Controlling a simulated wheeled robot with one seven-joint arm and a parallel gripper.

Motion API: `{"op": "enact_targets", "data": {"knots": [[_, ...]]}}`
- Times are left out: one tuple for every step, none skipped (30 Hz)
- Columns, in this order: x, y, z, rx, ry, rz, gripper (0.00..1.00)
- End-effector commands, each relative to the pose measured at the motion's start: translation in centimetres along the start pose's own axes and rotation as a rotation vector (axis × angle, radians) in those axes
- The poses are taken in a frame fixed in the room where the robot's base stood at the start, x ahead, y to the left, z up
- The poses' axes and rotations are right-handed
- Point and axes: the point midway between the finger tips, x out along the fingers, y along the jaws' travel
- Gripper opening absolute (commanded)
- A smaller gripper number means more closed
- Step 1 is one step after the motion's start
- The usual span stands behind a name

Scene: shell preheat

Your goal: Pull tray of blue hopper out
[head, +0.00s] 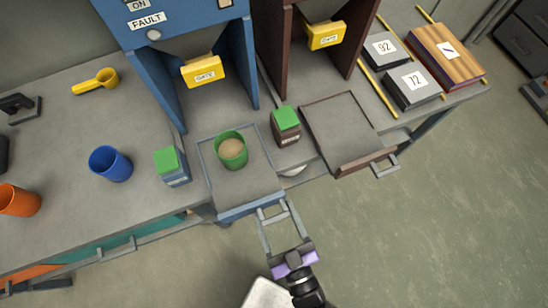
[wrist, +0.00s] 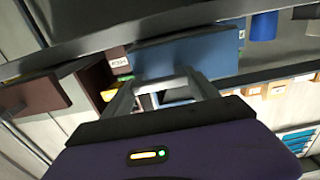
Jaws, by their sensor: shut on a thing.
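The blue hopper (head: 170,50) stands on the counter, with a yellow gate tag below its body. Its tray (head: 250,190) lies in front of it, extended to the counter's front edge, with a blue front (head: 252,208). A green cup (head: 231,163) with tan contents stands on the tray. My gripper (head: 285,228) is at the front of this tray, shut on its handle. In the wrist view, grey bars (wrist: 165,82) reach from my purple gripper body to the blue tray front (wrist: 190,55); the exact grip contact is unclear.
The dark red hopper's tray (head: 345,125) is out, empty, to the right. Green-topped boxes (head: 174,168) (head: 287,128) stand on either side of the blue hopper's tray. A blue cup (head: 110,164) and orange cup (head: 18,200) stand left. Open floor (head: 430,230) lies in front.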

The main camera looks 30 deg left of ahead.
Motion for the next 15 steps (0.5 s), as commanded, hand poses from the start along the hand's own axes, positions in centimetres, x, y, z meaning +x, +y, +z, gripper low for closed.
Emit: {"op": "enact_targets", "data": {"knots": [[-0.36,-0.02,0.07,0.000,-0.002,0.000,0.00],[-0.38,-0.02,0.08,0.000,-0.002,0.000,0.00],[-0.40,-0.03,0.09,0.000,-0.002,-0.001,0.00],[-0.41,-0.03,0.10,0.000,-0.002,-0.001,0.00],[-0.43,-0.03,0.11,0.000,-0.003,-0.001,0.00],[-0.44,-0.03,0.12,0.001,-0.003,0.000,0.00],[-0.45,-0.03,0.13,0.001,-0.003,0.000,0.00],[-0.46,-0.03,0.15,0.001,-0.004,0.000,0.00],[-0.48,-0.03,0.17,0.001,-0.004,0.000,0.76],[-0.48,-0.03,0.18,0.001,-0.005,0.000,0.82],[-0.46,-0.03,0.17,0.001,-0.005,0.000,0.88],[-0.43,-0.02,0.16,0.001,-0.004,0.000,0.90],[-0.40,-0.02,0.14,0.001,-0.004,0.000,0.90],[-0.38,-0.02,0.13,0.001,-0.004,0.000,0.90],[-0.35,-0.02,0.12,0.001,-0.003,0.000,0.90]]}}
